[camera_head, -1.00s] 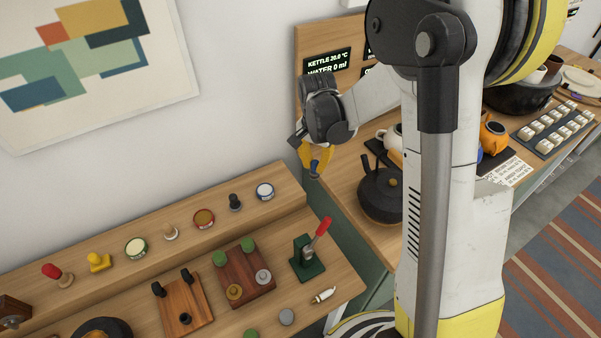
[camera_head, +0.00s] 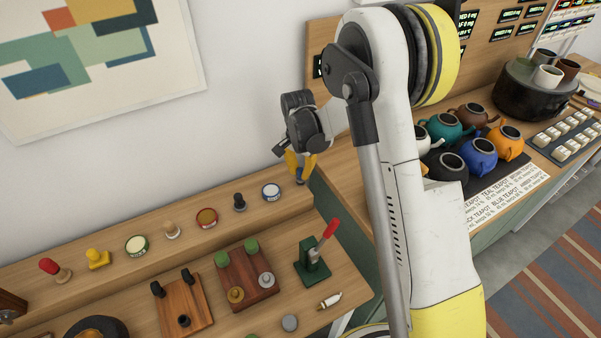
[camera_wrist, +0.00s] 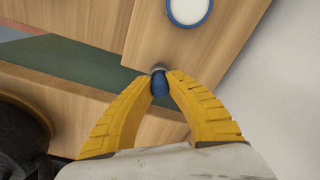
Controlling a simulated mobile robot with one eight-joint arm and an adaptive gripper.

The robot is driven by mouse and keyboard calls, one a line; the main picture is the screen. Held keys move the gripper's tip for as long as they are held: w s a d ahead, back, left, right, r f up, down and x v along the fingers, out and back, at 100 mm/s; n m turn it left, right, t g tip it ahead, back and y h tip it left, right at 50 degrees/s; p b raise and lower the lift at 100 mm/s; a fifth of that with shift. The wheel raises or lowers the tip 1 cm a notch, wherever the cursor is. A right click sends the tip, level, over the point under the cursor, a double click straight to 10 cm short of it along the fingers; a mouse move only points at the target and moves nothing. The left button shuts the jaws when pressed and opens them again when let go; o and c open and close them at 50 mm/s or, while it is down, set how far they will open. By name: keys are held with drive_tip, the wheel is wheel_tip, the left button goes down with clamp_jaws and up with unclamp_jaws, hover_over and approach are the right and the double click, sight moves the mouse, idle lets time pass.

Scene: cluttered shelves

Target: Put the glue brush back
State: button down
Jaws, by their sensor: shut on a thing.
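My gripper (camera_head: 300,172) has yellow fingers and hangs near the right end of the raised wooden shelf (camera_head: 225,232). In the wrist view the fingers (camera_wrist: 165,82) are shut on a small blue piece with a grey metal collar, which looks like the glue brush (camera_wrist: 160,86). Its blue end (camera_head: 300,182) also shows below the fingers in the head view. The rest of it is hidden, so its bristles cannot be made out.
Below stand a green press with a red lever (camera_head: 315,262) and wooden blocks (camera_head: 247,277). Teapots (camera_head: 478,155) crowd the right counter.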

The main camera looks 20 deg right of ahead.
drive_tip(key=shift+f, duration=0.1)
drive_tip(key=shift+f, duration=0.2)
drive_tip(key=c, duration=1.5)
unclamp_jaws()
drive_tip(key=shift+r, duration=0.1)
drive_tip(key=shift+o, duration=0.2)
